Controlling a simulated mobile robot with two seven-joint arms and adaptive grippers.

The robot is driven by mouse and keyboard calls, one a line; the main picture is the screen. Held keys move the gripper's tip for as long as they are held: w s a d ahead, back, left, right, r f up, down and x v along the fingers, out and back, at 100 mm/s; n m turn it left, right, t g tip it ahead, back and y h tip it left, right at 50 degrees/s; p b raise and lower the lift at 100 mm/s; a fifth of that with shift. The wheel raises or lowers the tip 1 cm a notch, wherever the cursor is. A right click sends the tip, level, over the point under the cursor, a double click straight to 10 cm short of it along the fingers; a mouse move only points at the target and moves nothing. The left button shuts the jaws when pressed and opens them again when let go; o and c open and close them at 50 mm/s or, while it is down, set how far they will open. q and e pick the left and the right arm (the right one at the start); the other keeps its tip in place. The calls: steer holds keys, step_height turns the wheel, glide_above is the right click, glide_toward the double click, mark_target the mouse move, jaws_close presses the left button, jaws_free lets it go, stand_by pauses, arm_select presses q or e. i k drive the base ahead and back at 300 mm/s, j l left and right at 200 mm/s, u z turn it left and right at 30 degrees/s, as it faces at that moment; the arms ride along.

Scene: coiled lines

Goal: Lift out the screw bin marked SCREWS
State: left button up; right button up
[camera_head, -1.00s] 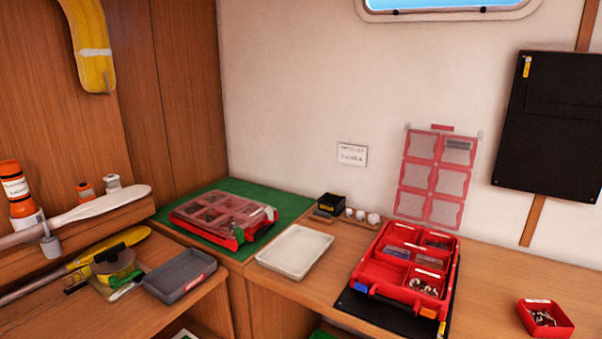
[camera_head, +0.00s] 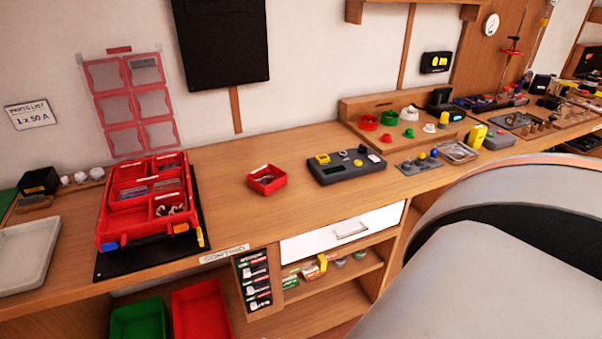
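An open red organiser case (camera_head: 112,215) lies on a black mat at the left of the workbench. Several red bins sit inside it, some holding small parts; the label writing is too small to read. One bin at the case's front right (camera_head: 168,204) holds dark and light small parts. A separate small red bin (camera_head: 267,180) with a pale label and small parts inside stands on the bench, right of the case. I cannot tell which bin is marked SCREWS. Neither of my grippers is in view.
A pale tray (camera_head: 28,255) lies left of the case. A dark grey device (camera_head: 346,166) stands right of the loose bin. Below the bench are a green crate (camera_head: 140,318), a red crate (camera_head: 203,312) and a white drawer (camera_head: 343,230). A large grey rounded form fills the lower right.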

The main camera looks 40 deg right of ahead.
mark_target(266, 179)
steer(key=z, duration=1.2)
